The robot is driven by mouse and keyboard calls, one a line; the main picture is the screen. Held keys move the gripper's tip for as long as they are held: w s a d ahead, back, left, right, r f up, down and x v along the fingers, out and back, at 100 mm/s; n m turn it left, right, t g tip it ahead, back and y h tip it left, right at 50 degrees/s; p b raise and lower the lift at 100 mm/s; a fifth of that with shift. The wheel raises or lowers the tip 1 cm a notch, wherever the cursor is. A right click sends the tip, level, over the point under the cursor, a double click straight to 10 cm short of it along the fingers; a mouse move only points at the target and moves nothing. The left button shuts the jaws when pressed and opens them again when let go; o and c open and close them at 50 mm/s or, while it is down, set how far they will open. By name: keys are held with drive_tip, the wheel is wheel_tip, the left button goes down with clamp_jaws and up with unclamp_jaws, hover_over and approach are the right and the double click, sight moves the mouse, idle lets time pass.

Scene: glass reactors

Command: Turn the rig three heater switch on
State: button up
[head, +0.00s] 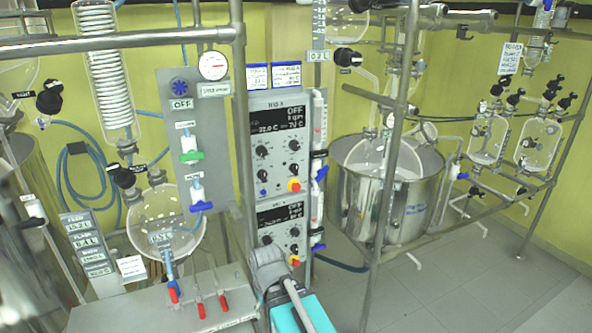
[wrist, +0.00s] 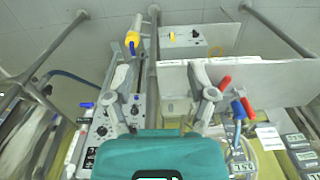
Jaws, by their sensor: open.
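Two stacked controller panels stand in the middle of the head view. The upper panel (head: 280,140) has a display with OFF on its top line, several black knobs and a red-yellow knob (head: 293,186). The lower panel (head: 268,217) has a similar display and knobs; my gripper hides part of it. The rig titles are too small to read surely, so I cannot tell which switch is rig three's heater. My gripper (head: 266,258) is in front of the lower panel. In the wrist view my gripper (wrist: 160,98) is open and empty, with a knobbed panel (wrist: 102,130) behind its left finger.
A grey bench box (head: 150,312) with red-handled levers (head: 200,308) is left of my gripper. A round flask (head: 165,222) hangs above it. A steel vessel (head: 405,205) and metal posts stand to the right. A box with a yellow knob (wrist: 172,36) shows in the wrist view. Floor at right is clear.

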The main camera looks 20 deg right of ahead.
drive_tip(key=w+r+n+t+y, duration=0.2)
drive_tip(key=w+t+y, duration=0.15)
drive_tip(key=w, duration=0.65)
drive_tip(key=m+t+h, duration=0.2)
drive_tip(key=t+h, duration=0.1)
drive_tip(key=t, duration=1.1)
approach(297, 165)
drive_tip(key=s, duration=0.4)
drive_tip(key=shift+w+f+b, duration=0.15)
drive_tip(key=shift+w+b, duration=0.1)
drive_tip(key=shift+b, duration=0.2)
drive_tip(key=shift+w, duration=0.1)
drive_tip(key=w, duration=1.3)
drive_tip(key=shift+w+a, duration=0.2)
drive_tip(key=shift+w, duration=0.15)
drive_tip(key=shift+s, duration=0.1)
clamp_jaws()
